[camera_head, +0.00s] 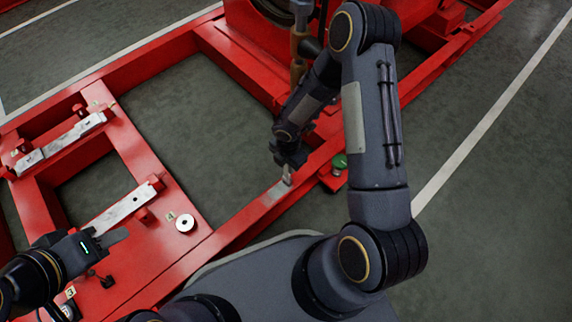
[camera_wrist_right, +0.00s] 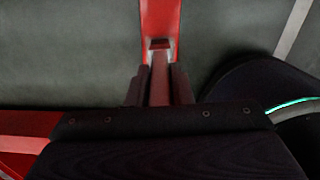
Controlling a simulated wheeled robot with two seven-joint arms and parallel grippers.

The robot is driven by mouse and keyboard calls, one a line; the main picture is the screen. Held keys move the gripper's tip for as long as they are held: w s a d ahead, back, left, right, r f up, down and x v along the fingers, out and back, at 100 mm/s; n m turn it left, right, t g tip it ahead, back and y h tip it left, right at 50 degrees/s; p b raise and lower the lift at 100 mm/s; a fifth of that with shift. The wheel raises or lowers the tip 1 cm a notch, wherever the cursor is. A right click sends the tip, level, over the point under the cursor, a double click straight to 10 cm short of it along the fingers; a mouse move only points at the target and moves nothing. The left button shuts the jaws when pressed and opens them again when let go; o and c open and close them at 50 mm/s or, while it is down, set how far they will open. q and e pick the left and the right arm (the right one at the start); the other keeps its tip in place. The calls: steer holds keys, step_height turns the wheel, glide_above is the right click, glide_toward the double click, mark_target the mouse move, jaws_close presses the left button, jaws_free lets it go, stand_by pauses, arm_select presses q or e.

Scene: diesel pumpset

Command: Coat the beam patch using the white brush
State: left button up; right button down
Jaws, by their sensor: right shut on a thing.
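My right gripper (camera_head: 287,160) is shut on the brush (camera_head: 287,174), whose pale end points down at the red beam. In the right wrist view the brush (camera_wrist_right: 160,88) lies between the two dark fingers (camera_wrist_right: 162,90), its far end over the red beam. The beam patch (camera_head: 273,193) is a pale grey area on top of the beam, right at the brush tip. I cannot tell if bristles and patch touch. My left gripper (camera_head: 112,238) is above the red plate at lower left, away from the brush; its finger gap is unclear.
Red frame beams (camera_head: 215,245) surround open floor. Pale metal bars (camera_head: 120,208) and a round washer (camera_head: 185,223) lie on the red plate at left. A green-topped item (camera_head: 340,162) stands beside the beam. A brown-handled tool (camera_head: 299,50) stands upright behind my right arm.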

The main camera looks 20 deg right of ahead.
steer(key=shift+w+d, duration=0.15)
steer(key=shift+d, duration=0.25)
steer(key=shift+r, duration=0.1)
step_height(320, 180, up, 8)
steer(key=p, duration=0.7)
